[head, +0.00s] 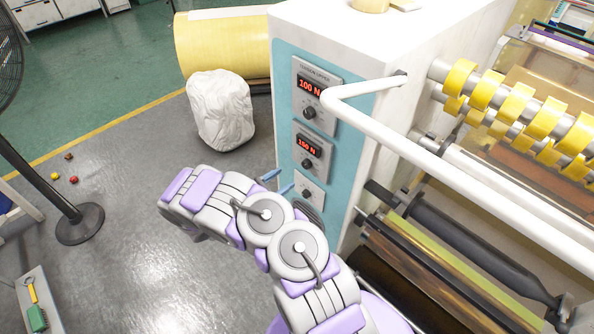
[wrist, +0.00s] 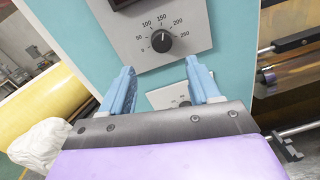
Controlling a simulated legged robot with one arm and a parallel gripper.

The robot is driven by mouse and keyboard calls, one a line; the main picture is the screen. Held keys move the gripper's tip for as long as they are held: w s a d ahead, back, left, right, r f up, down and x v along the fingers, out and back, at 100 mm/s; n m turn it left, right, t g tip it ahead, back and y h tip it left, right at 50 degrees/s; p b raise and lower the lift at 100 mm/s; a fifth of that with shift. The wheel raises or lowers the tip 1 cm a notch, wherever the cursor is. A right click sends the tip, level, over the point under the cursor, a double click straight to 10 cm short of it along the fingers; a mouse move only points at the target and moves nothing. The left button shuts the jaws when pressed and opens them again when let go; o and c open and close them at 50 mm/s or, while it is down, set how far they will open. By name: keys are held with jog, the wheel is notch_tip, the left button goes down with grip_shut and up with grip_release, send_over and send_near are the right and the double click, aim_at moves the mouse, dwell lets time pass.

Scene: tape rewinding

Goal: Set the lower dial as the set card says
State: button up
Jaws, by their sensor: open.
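The lower dial (head: 307,163) is a black knob on a grey plate under a red display that appears to read 150 N. In the wrist view a black knob (wrist: 161,41) sits on a scale marked up to 250, its pointer roughly upward near 150. The upper dial (head: 309,112) sits above, its display reading 100 N. My gripper (head: 277,182) is open and empty, its blue fingers left of the panel. In the wrist view my gripper (wrist: 160,68) has its fingertips spread below the knob, apart from it. I cannot make out a set card.
A third plate with a small knob (head: 306,193) is below. A white bent rail (head: 450,170) juts out at right, beside rollers with yellow tape rings (head: 515,104). A white covered bundle (head: 221,110) and a fan stand (head: 80,222) are on the floor at left.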

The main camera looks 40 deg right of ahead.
aim_at(304, 167)
jog(key=d, duration=0.9)
jog(key=shift+d+f, duration=0.3)
jog(key=shift+d, duration=0.05)
jog(key=shift+a+r, duration=0.3)
jog(key=shift+a, duration=0.55)
jog(key=shift+d+f, duration=0.2)
jog(key=shift+d, duration=0.45)
jog(key=c, duration=0.4)
jog(key=shift+a, duration=0.1)
jog(key=c, duration=0.6)
jog(key=shift+b, duration=0.3)
jog(key=shift+c, duration=0.2)
jog(key=shift+n, duration=0.5)
jog(key=o, duration=0.7)
jog(key=shift+a, duration=0.1)
jog(key=o, duration=0.3)
jog(key=shift+a+r, duration=0.1)
jog(key=shift+a, duration=0.2)
jog(key=shift+o, duration=0.2)
